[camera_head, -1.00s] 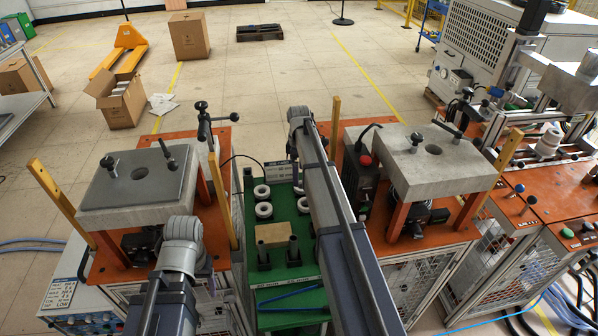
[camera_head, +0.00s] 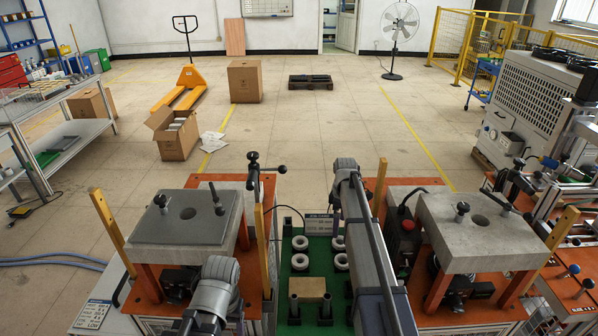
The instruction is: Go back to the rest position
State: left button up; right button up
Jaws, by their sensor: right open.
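My right arm reaches up from the bottom over the green table (camera_head: 287,244). My right gripper (camera_head: 336,207) is small and partly hidden beside the arm's far end; it is open, and I see nothing in it. My left arm (camera_head: 216,288) shows at the bottom, in front of the left heater station; its gripper is not visible. White rings (camera_head: 300,243) and a tan block (camera_head: 308,288) with dark posts stand on the green table, partly covered by my right arm.
Heater stations with grey plates stand left (camera_head: 165,229) and right (camera_head: 470,250) on orange tops, with upright wooden bars. Machines fill the right side. Beyond, the floor is open, with a cardboard box (camera_head: 174,143), a pallet jack (camera_head: 190,85) and a fan (camera_head: 392,40).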

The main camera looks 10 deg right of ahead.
aim_at(338, 239)
jog(key=shift+f+b, duration=3.85)
jog(key=shift+f, duration=0.15)
jog(key=shift+r+p, duration=0.3)
jog(key=shift+r, duration=0.05)
jog(key=shift+f, duration=0.15)
notch_tip(338, 239, up, 8)
jog(key=p, duration=0.8)
notch_tip(338, 239, down, 9)
jog(key=b, duration=0.9)
jog(key=shift+r, duration=0.2)
notch_tip(338, 239, up, 3)
jog(key=p, duration=0.2)
jog(key=shift+f+p, duration=0.2)
jog(key=shift+p, duration=0.15)
notch_tip(338, 239, up, 7)
jog(key=s+a+p, duration=0.1)
jog(key=a+p, duration=0.1)
jog(key=p, duration=0.5)
jog(key=shift+s+a, duration=0.35)
